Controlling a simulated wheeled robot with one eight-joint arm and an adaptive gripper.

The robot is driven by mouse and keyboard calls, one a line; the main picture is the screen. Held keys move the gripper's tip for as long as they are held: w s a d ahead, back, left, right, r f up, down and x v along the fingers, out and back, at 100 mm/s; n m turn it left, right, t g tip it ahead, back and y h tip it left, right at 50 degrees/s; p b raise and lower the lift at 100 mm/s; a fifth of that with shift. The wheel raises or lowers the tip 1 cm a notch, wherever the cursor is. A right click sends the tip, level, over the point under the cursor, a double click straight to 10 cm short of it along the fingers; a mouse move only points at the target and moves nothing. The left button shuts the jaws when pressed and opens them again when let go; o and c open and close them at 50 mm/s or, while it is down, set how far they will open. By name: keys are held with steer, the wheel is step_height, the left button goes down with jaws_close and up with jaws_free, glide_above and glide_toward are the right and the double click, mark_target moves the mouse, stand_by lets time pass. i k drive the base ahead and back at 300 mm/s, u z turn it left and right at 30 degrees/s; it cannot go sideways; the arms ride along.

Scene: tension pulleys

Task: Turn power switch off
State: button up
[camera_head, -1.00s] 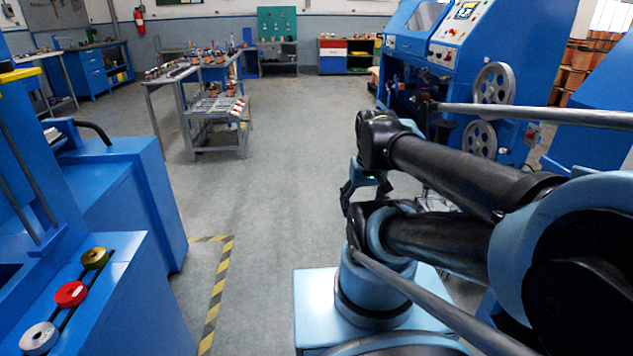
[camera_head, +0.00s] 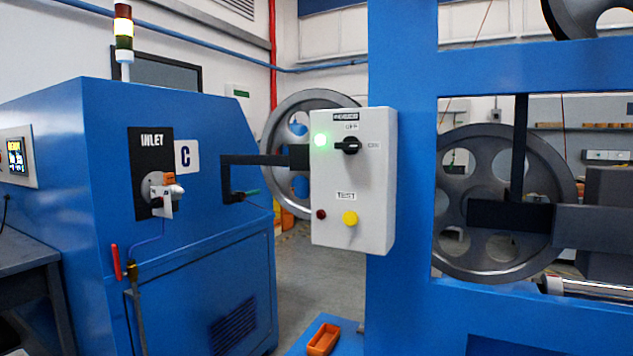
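A light grey control box (camera_head: 352,215) is mounted on a blue machine post, in the middle of the view. Its black rotary power switch (camera_head: 349,146) sits in the upper part, below the OFF mark and left of the ON mark. The knob's handle lies roughly sideways, towards ON. A green lamp (camera_head: 321,139) left of the switch is lit. A yellow button (camera_head: 350,218) and a small dark red lamp (camera_head: 321,214) sit below, by the TEST label. My gripper does not show in this view.
A blue cabinet (camera_head: 215,130) with an INLET panel (camera_head: 151,172) and signal tower (camera_head: 124,35) stands left. A dark bracket (camera_head: 265,160) reaches towards the box. Large pulley wheels (camera_head: 500,200) stand right. An orange tray (camera_head: 323,339) lies low in front. A floor gap separates cabinet and post.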

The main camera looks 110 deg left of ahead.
mark_target(350, 145)
steer(key=u, duration=3.85)
